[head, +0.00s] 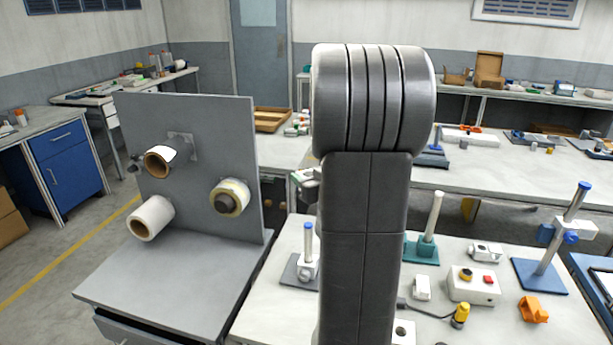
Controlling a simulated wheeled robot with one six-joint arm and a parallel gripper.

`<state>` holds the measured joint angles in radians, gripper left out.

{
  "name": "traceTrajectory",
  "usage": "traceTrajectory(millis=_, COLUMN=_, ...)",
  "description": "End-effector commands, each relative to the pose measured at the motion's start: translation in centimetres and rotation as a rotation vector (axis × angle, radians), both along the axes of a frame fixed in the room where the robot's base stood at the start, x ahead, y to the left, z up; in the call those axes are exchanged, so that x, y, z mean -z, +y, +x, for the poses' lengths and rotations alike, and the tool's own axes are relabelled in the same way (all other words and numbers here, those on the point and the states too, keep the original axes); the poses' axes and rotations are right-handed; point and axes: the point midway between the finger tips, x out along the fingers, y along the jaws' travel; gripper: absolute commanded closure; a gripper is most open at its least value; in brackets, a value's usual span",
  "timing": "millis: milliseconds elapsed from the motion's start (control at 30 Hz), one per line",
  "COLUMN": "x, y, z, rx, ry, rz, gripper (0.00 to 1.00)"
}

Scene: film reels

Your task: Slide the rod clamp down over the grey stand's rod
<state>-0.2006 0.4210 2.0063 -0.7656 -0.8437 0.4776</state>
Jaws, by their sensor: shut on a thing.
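The grey stand has a flat grey base (290,274) at the near left of the work table, just left of my arm. Its upright rod (308,240) has a blue top. A white block with a knob (307,264) sits around or against the lower rod; I cannot tell which. My arm's large dark link fills the middle of the view and hides part of the base's right side.
White blocks, an orange clamp (533,310) and a button box (473,287) lie between. A tall grey panel with film rolls (190,150) rises at left.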

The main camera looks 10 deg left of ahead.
Motion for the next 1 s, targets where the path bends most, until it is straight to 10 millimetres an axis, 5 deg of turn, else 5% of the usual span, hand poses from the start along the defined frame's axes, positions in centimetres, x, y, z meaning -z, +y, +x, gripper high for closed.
traceTrajectory(millis=1000, x=3.2, y=0.0, z=0.0, rx=0.0, ry=-0.001, rz=-0.001, gripper=0.87)
